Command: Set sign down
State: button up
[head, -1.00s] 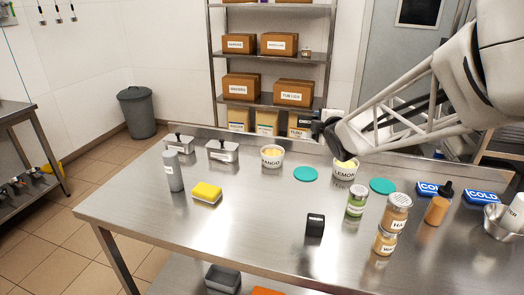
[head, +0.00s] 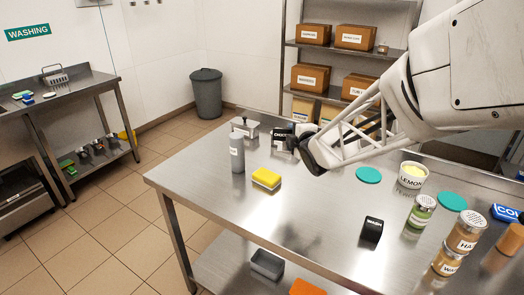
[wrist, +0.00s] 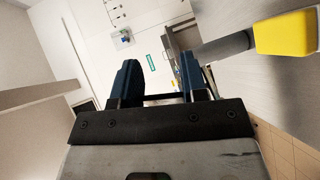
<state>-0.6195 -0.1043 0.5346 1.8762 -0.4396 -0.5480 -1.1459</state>
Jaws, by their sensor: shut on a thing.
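A small black sign (head: 281,138) with white lettering is at the tip of my gripper (head: 296,143) in the head view. My gripper is shut on it, above the far left part of the steel table, and partly covers it. The sign looks to be above the tabletop, in front of a steel lidded container.
A grey bottle (head: 237,153), a yellow sponge (head: 266,179) and a steel container (head: 245,128) stand at the table's left (head: 215,200). A lemon tub (head: 411,175), teal lids (head: 368,175) and jars (head: 421,211) are at right. The front-left tabletop is clear.

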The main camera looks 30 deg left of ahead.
jog(key=s+a+f+n+g+y, duration=0.1)
jog(key=s+a+f, duration=0.3)
jog(key=s+a, duration=0.2)
jog(key=s+a+f+n+g, duration=0.1)
jog(key=s+a+f+g, duration=0.1)
jog(key=s+a+f, duration=0.2)
jog(key=s+a+f+n+g+y, duration=0.1)
jog(key=s+a+f, duration=0.3)
jog(key=s+a, duration=0.5)
jog(key=shift+s+a+f+n+y, duration=0.15)
jog(key=shift+a+n, duration=0.1)
jog(key=shift+a, duration=0.15)
jog(key=shift+s+a+f+n+y, duration=0.15)
jog(key=shift+a+n, duration=0.1)
jog(key=shift+a, duration=0.15)
jog(key=shift+w, duration=0.1)
jog(key=w+x, duration=0.1)
jog(key=x, duration=0.4)
jog(key=r+x, duration=0.1)
jog(key=x, duration=0.4)
jog(key=w+r+x, duration=0.1)
jog(key=x, duration=0.4)
jog(key=shift+w+f, duration=0.1)
jog(key=shift+w, duration=0.35)
jog(key=shift+f, duration=1.75)
jog(key=shift+f, duration=0.15)
